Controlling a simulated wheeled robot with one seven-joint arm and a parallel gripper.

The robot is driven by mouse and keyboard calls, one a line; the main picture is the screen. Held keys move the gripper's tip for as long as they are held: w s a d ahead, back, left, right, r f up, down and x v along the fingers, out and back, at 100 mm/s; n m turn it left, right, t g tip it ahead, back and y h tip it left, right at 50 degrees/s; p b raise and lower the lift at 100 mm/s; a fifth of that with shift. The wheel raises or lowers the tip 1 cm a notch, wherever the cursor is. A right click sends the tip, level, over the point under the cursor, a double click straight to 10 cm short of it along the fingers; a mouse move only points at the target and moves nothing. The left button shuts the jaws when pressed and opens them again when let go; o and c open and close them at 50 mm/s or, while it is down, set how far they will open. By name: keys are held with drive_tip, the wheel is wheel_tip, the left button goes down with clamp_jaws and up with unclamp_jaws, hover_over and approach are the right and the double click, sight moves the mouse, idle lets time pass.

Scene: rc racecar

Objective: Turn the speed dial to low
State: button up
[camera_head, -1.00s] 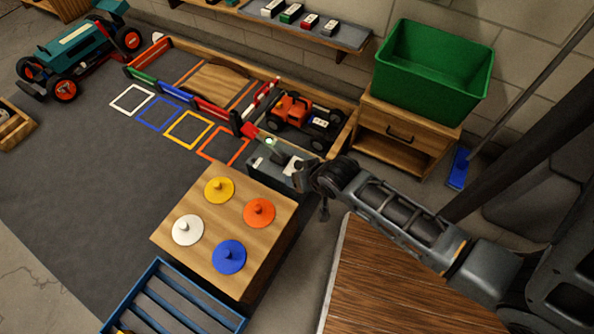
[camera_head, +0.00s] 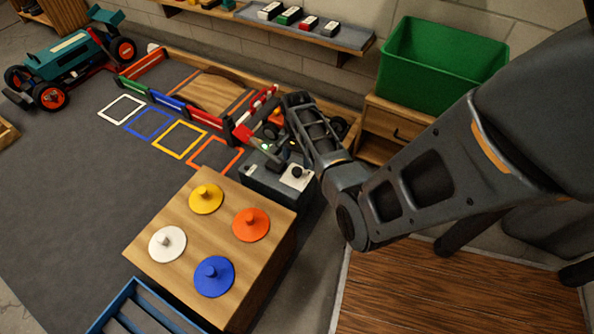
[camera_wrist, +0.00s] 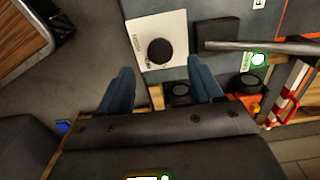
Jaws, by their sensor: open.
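The speed dial appears to be the round black knob (camera_wrist: 160,51) on a white plate (camera_wrist: 144,27) in the wrist view. The knob also shows on top of the grey control box (camera_head: 262,187) in the head view, as a small dark knob (camera_head: 297,172). My gripper (camera_wrist: 161,65) is open and empty. Its two blue-grey fingertips lie on either side of the knob's lower edge in the picture; I cannot tell the gap in depth. The plate's markings are too small to read. The fingers cannot be made out in the head view.
A lever (camera_wrist: 270,46) with a black block end lies right of the dial, near a lit green button (camera_wrist: 258,60). A wooden block with coloured discs (camera_head: 150,245) stands in front of the box. An orange truck (camera_head: 272,126) and red-white barrier (camera_wrist: 282,106) are close behind.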

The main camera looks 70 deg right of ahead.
sight(297, 170)
wheel_tip(297, 170, down, 6)
drive_tip(key=shift+r+b, duration=0.25)
drive_tip(key=shift+b, duration=0.9)
drive_tip(key=shift+c, duration=0.3)
drive_tip(key=c, duration=1)
